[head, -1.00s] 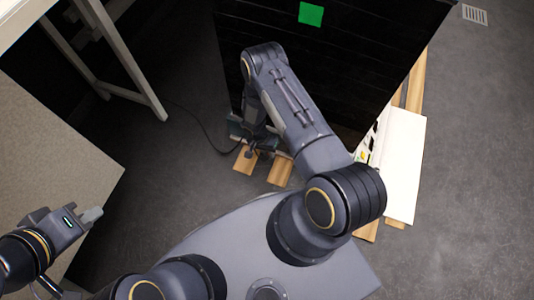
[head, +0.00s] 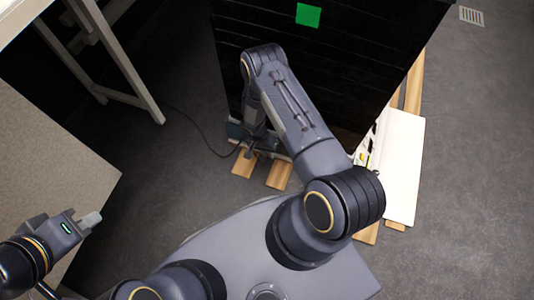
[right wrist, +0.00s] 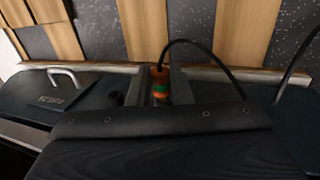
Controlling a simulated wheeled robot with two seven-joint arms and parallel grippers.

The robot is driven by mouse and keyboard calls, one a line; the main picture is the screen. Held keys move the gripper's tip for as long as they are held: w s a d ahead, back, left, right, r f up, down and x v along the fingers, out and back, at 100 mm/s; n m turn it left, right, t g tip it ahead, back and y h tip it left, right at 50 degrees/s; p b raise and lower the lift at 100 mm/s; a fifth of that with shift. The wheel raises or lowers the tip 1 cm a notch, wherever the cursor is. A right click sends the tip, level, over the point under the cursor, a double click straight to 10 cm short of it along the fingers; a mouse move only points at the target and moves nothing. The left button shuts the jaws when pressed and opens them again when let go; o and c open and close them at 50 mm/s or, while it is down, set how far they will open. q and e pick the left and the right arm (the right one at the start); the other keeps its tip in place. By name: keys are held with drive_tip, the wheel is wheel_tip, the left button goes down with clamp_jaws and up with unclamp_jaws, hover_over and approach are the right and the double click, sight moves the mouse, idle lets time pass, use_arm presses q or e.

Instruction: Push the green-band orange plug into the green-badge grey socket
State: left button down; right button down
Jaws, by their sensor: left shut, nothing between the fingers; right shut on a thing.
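The orange plug (right wrist: 159,73) with its green band (right wrist: 160,89) shows in the right wrist view, upper middle, between the two fingers of my right gripper (right wrist: 161,84), which is shut on it. A black cable runs from the plug up and to the right. The grey socket and its green badge cannot be made out, so I cannot tell whether the plug touches it. In the head view my right gripper (head: 249,145) is low beside the black cabinet, and the plug is too small to see. My left gripper (head: 90,221) is shut and empty at the lower left.
A beige worktop (head: 50,160) is at the left. In the wrist view a dark panel has a metal handle (right wrist: 66,73).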

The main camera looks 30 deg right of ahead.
drive_tip(key=shift+w+d+b, duration=0.35)
drive_tip(key=shift+d+b, duration=0.1)
idle(0.8)
drive_tip(key=c, duration=1.2)
unclamp_jaws()
drive_tip(key=shift+c, duration=0.2)
drive_tip(key=p+v, duration=0.2)
drive_tip(key=v, duration=0.5)
drive_tip(key=shift+r+p, duration=0.35)
drive_tip(key=shift+p, duration=0.05)
drive_tip(key=shift+a, duration=0.1)
